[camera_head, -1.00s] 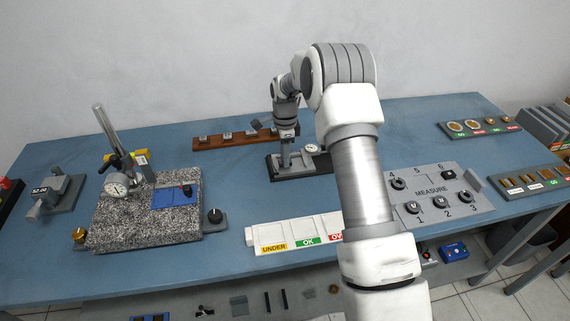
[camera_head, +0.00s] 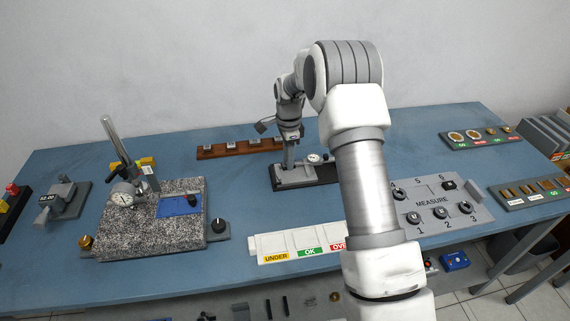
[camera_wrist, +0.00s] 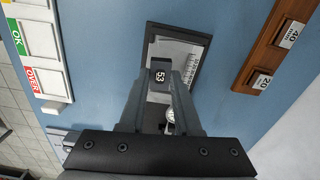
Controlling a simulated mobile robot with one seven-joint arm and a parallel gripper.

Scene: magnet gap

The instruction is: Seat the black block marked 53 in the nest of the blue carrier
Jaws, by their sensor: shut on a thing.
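My gripper (camera_wrist: 160,80) is shut on the black block marked 53 (camera_wrist: 159,76), which shows between the fingertips with its white number facing the wrist camera. In the head view my gripper (camera_head: 289,164) is over the grey-topped dark gauge fixture (camera_head: 325,177) at the back middle of the table; the block is too small to make out there. I cannot tell whether the block touches the fixture. The blue carrier (camera_head: 172,208) lies on the speckled granite plate (camera_head: 140,235) at the left, with a small dark part on its right end. Its nest is not clear at this size.
A dial indicator (camera_head: 123,194) on a post stands at the carrier's left. A white UNDER/OK/OVER tray (camera_head: 290,243) lies in front, and a grey MEASURE board (camera_head: 445,205) at the right.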

